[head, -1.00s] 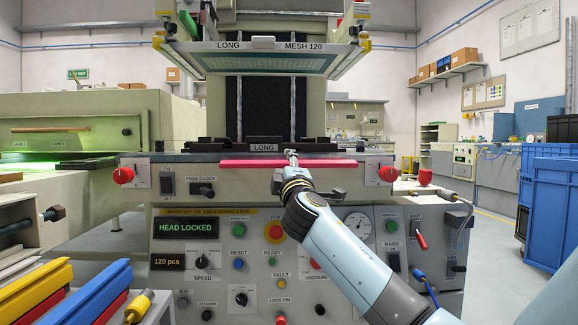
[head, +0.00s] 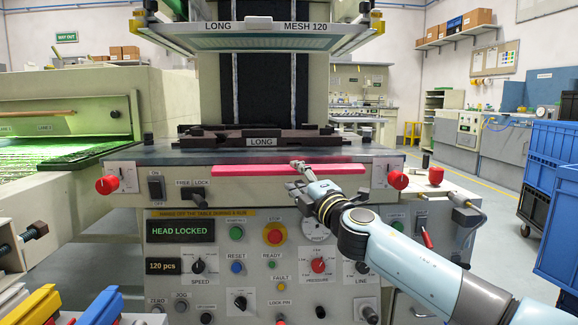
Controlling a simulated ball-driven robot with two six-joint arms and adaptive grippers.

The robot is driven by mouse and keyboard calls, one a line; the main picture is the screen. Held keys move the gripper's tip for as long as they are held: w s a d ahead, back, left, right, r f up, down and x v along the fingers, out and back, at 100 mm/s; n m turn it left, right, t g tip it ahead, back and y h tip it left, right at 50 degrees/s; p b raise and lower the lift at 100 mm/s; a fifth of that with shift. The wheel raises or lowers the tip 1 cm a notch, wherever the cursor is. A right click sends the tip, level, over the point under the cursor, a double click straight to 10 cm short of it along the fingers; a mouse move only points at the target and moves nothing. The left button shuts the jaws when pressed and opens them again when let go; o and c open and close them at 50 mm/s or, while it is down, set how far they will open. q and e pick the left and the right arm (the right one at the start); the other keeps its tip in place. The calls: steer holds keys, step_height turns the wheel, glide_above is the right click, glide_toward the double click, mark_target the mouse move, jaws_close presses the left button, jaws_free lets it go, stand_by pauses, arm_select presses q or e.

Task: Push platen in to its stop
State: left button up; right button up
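The platen, a dark block labelled LONG (head: 214,142), lies on the machine's table in the middle of the head view, below the raised screen frame. A pink-red bar (head: 240,171) runs along the table's front edge. My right gripper (head: 296,174) is at the right part of this bar, with its fingers spread and nothing between them. The fingers overlap the bar in the picture; I cannot tell whether they touch it. The gripper is in front of the platen and apart from it. My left gripper is not in view.
The screen frame marked MESH 120 (head: 265,40) hangs above the table. Red knobs sit at the left (head: 107,185) and right (head: 397,180) of the front. A display reads HEAD LOCKED (head: 180,231). Blue crates (head: 553,160) stand at the right.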

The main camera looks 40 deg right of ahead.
mark_target(293, 173)
steer(key=shift+x, duration=2.35)
steer(key=shift+c, duration=0.4)
jaws_close()
